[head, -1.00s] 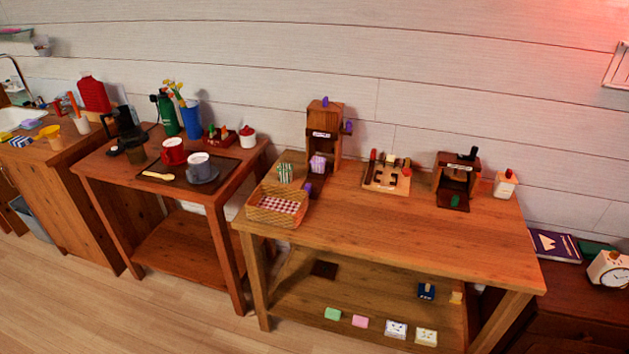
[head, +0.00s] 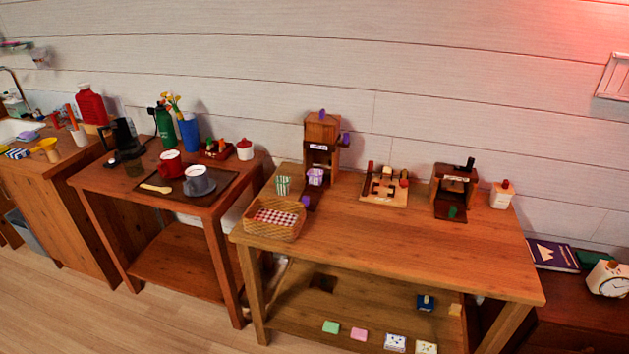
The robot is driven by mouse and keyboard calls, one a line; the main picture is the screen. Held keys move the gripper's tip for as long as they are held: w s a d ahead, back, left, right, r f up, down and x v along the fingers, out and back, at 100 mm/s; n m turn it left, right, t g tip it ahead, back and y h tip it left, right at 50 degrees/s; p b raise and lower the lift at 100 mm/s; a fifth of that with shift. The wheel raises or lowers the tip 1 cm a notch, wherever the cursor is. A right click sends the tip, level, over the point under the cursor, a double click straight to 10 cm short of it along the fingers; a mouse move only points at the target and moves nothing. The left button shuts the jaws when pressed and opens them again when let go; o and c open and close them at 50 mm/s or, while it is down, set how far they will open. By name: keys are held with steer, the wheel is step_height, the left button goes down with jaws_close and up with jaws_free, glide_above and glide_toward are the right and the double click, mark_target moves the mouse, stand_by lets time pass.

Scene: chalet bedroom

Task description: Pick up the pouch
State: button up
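I cannot tell for sure which thing is the pouch. Two small striped holders could be it. One is white and purple (head: 315,177) and sits in the front opening of a tall wooden dispenser (head: 322,130). The other is green and white (head: 283,185) and stands at the back of the wicker basket (head: 272,232), on the left end of the long wooden table (head: 400,245). My gripper is not in view.
The long table's front and middle are bare. A wooden board with small pieces (head: 385,198) and a small dispenser (head: 454,190) stand along its back. A side table (head: 115,188) with a tray and mugs stands left. Small boxes lie on the lower shelf (head: 300,312).

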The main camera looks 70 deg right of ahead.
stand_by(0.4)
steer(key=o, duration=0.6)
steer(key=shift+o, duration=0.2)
